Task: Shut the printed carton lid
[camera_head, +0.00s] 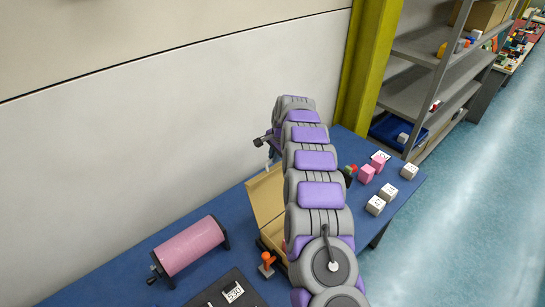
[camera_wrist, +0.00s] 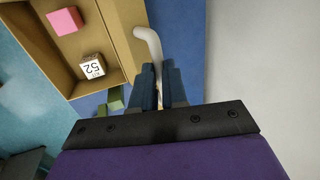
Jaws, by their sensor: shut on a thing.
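A brown cardboard carton (camera_head: 272,235) stands on the blue table, partly hidden behind my arm. Its lid (camera_head: 265,194) is raised and open; I can make out no print on it. In the wrist view, the open carton (camera_wrist: 80,84) shows at the upper left, with a pink block (camera_wrist: 64,21) and a white cube marked 52 (camera_wrist: 92,66) inside. My gripper (camera_wrist: 158,70) is shut on a pale curved hook (camera_wrist: 149,37). The hook's bent end reaches beside the carton's edge; I cannot tell whether it touches. My gripper (camera_head: 264,139) is mostly hidden by my arm in the head view.
A pink roller (camera_head: 189,246) on a black stand, an orange-topped part (camera_head: 267,261) and a dark plate marked 530 (camera_head: 226,293) are near the front. Several white and pink cubes (camera_head: 375,205) lie at the right. A wall (camera_head: 150,130) rises behind; grey shelves (camera_head: 420,90) stand beyond.

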